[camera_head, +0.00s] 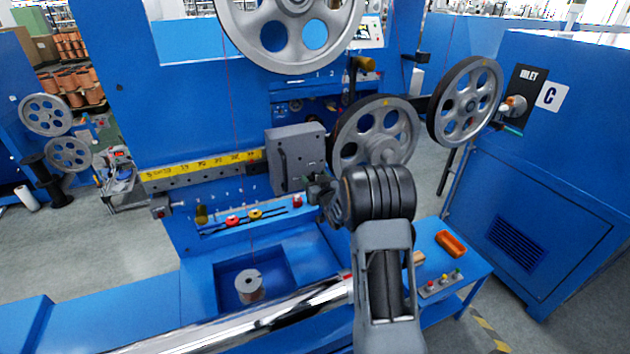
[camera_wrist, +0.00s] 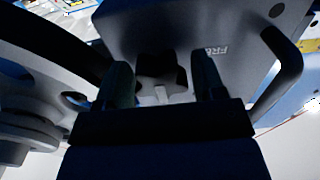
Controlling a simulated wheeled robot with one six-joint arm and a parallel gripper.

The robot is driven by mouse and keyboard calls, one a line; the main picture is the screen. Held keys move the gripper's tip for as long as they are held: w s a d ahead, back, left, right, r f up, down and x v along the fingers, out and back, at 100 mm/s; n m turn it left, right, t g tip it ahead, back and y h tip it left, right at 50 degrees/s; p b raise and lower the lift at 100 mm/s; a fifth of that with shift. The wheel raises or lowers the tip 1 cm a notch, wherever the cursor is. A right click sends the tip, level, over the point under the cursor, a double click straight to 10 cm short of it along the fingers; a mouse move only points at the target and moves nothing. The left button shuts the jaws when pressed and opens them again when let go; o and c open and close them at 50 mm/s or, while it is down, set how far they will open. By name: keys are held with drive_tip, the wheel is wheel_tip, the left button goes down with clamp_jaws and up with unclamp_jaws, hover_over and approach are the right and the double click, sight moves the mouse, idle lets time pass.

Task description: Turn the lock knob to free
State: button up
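The lock knob (camera_wrist: 162,72) is a dark, lobed knob on the face of the grey carriage box (camera_head: 293,160). In the wrist view it sits between the two fingers of my gripper (camera_wrist: 163,82), which are apart with one on each side of it. I cannot tell whether they touch it. A pale mark shows on the knob's lower part, and a partly visible label starting "FR" is to its right. In the head view my gripper (camera_head: 324,190) is at the lower right of the box, and my wrist hides the knob.
A dark bar handle (camera_wrist: 285,75) is right of the knob. A spoked pulley (camera_head: 376,130) stands close on the box's right, showing large at left in the wrist view. A yellow scale (camera_head: 200,170) runs left of the box. A small control table (camera_head: 450,285) is lower right.

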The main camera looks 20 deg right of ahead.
drive_tip(key=c, duration=0.6)
drive_tip(key=shift+f, duration=0.1)
drive_tip(key=shift+b, duration=0.5)
drive_tip(key=shift+f+n+b, duration=0.25)
drive_tip(key=shift+n+b, duration=0.35)
drive_tip(key=shift+b, duration=0.65)
drive_tip(key=n+b, duration=0.1)
drive_tip(key=b, duration=0.2)
drive_tip(key=shift+f+n, duration=0.1)
drive_tip(key=shift+n, duration=0.2)
drive_tip(key=n+b, duration=0.4)
drive_tip(key=b, duration=0.4)
drive_tip(key=shift+n, duration=0.3)
drive_tip(key=n+b, duration=0.5)
drive_tip(key=b, duration=0.2)
drive_tip(key=n+b, duration=0.4)
drive_tip(key=n, duration=0.1)
drive_tip(key=shift+r, duration=0.4)
drive_tip(key=shift+n+b, duration=0.35)
drive_tip(key=shift+n, duration=0.05)
